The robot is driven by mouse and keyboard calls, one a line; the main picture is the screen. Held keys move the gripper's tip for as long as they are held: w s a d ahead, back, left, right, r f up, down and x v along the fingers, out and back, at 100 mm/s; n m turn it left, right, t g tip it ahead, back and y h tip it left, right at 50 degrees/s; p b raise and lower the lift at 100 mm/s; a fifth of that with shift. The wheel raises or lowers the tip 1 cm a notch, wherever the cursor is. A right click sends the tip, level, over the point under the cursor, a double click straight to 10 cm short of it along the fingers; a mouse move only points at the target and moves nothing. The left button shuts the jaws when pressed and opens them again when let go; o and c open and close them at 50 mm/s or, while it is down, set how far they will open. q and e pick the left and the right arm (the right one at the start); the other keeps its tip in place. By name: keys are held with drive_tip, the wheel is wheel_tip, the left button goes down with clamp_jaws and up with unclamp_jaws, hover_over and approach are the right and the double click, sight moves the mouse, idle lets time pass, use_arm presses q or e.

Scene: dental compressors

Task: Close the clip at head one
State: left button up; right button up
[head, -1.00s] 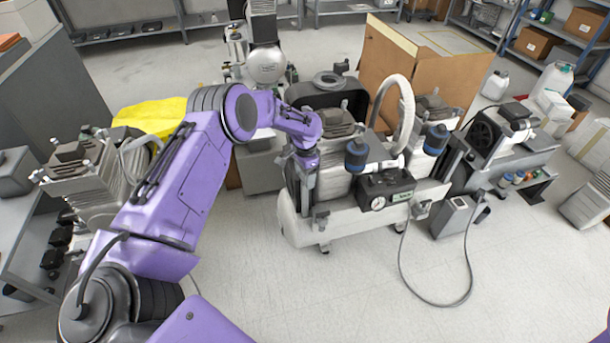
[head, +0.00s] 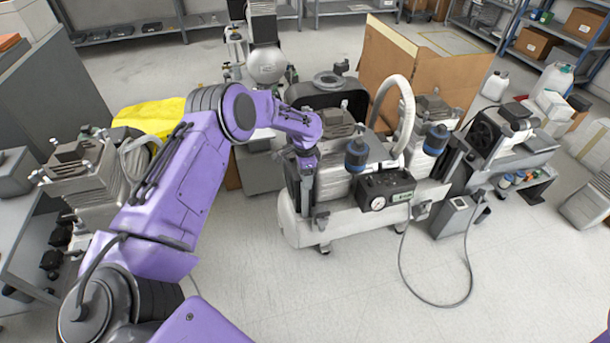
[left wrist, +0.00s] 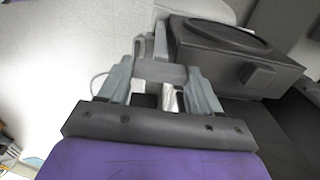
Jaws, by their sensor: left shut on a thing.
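The dental compressor has a white tank (head: 350,228) with grey finned pump heads on top. My left gripper (head: 307,190) points down at the left end of the compressor, beside the left pump head (head: 333,183). In the left wrist view the fingers of my left gripper (left wrist: 160,78) are around a small pale piece (left wrist: 169,98), and they are shut on it. It may be the clip, but its shape is mostly hidden by the fingers. Whether the clip is closed cannot be seen. My right gripper is out of view.
A black control box with a gauge (head: 386,190) and blue-banded filters (head: 356,154) stand close right of my gripper. A cable (head: 440,303) loops on the floor. A cardboard screen (head: 450,75) stands behind.

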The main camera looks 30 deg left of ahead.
use_arm(q)
drive_tip(key=o, duration=1.1)
drive_tip(key=shift+c, duration=0.2)
wheel_tip(320, 180, up, 10)
drive_tip(key=shift+r+p, duration=0.25)
drive_tip(key=shift+p, duration=0.1)
